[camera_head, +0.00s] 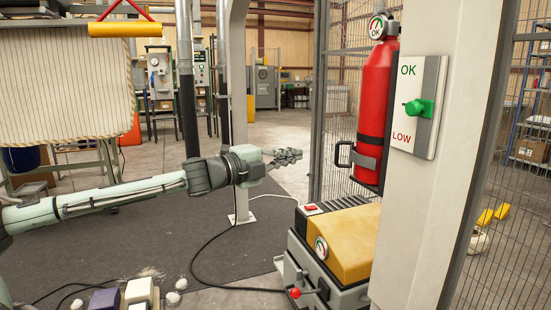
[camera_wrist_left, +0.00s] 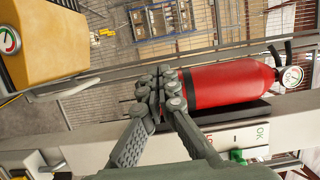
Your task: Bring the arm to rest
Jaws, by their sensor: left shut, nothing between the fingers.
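My left gripper (camera_head: 287,156) shows in the head view at the end of my arm, which comes in level from the left. It is shut and empty, in free air left of the red extinguisher (camera_head: 374,105). In the left wrist view its closed fingers (camera_wrist_left: 160,88) are in the middle, with the red extinguisher (camera_wrist_left: 228,83) to their right in the picture. No contact with anything is visible. My right gripper is not in view.
A yellow-topped machine (camera_head: 342,242) with a gauge stands below right of the gripper. A white post (camera_head: 446,150) carries a panel with a green knob (camera_head: 418,108). Dark mat floor (camera_head: 200,240) is open below the arm.

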